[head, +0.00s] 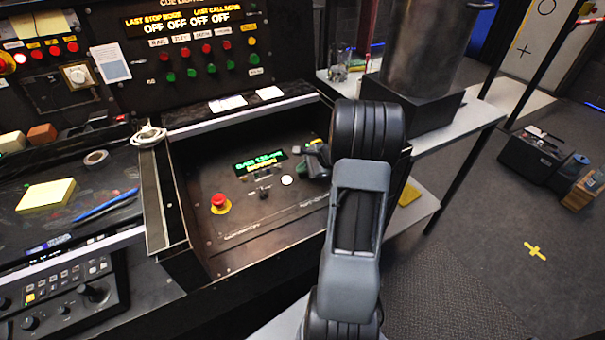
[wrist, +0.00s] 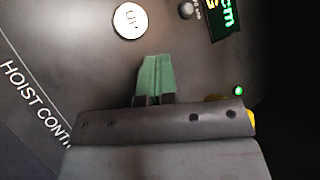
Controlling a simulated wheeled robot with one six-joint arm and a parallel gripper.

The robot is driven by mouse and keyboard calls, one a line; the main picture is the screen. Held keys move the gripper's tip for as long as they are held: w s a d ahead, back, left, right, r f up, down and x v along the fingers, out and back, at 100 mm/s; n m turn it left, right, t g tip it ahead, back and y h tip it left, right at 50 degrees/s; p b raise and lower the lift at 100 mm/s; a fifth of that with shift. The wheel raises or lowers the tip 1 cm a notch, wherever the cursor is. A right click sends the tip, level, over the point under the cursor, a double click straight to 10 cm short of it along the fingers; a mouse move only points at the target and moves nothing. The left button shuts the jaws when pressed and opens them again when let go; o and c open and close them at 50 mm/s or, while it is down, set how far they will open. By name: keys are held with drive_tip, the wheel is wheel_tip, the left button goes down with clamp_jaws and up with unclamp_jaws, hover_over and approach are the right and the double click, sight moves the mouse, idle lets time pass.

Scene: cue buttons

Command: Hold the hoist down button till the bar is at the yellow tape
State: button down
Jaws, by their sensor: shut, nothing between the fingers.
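The hoist panel (head: 225,240) is sunk in the console, with a small lit display (head: 260,162) whose text I cannot read surely. The white UP button (wrist: 130,20) is round and also shows in the head view (head: 287,180). My gripper (wrist: 155,72) is shut and empty over the panel, its green fingertips together, beside the UP button. I cannot tell whether they touch anything. No down button shows; part of the panel is hidden by my gripper. The bar is not in view. A yellow cross of tape (head: 534,250) lies on the floor at right.
A red mushroom button (head: 219,201) on a yellow base stands left on the panel. A small green light (wrist: 238,91) glows right of my fingertips. Raised walls frame the panel. A large metal pot (head: 425,50) stands behind my arm. The floor around the tape cross is clear.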

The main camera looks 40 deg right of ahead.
sight(303, 175)
drive_tip(key=shift+r, duration=0.1)
idle(0.5)
drive_tip(key=shift+r+p, duration=0.6)
drive_tip(key=shift+r, duration=0.15)
drive_tip(key=shift+r+p, duration=1.9)
drive_tip(key=shift+r, duration=0.65)
idle(0.6)
